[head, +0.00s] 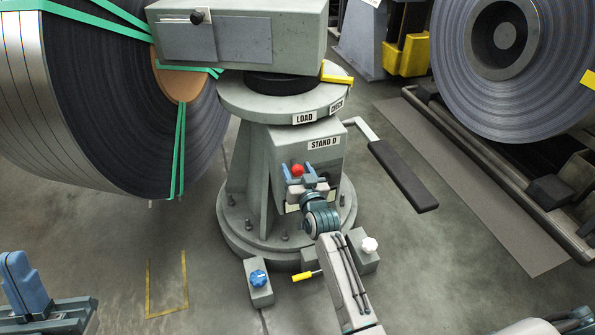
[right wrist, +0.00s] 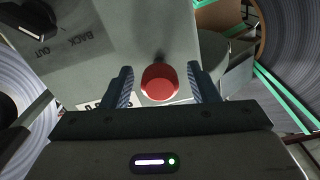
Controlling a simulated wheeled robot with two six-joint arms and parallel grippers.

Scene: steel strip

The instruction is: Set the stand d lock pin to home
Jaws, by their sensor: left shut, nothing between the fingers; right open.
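Stand D (head: 322,160) is a grey pedestal with a "STAND D" label. A red knob (head: 297,170) sticks out of its front face; it may be the lock pin, but no label on it can be read. My right gripper (head: 306,180) is at this face, fingers open. In the right wrist view the red knob (right wrist: 160,82) sits between the two open fingers, with a gap on each side. My left gripper (head: 18,278) is shut and empty at the lower left, far from the stand.
A turntable rim (head: 262,103) reads "LOAD" and "CHECK", with a yellow pointer (head: 337,79) above. A black selector (right wrist: 35,20) lies near "BACK" and "OUT". Blue (head: 258,277) and white (head: 369,244) knobs stand on floor boxes. A dark-padded lever (head: 403,176) juts right. Steel coils flank the stand.

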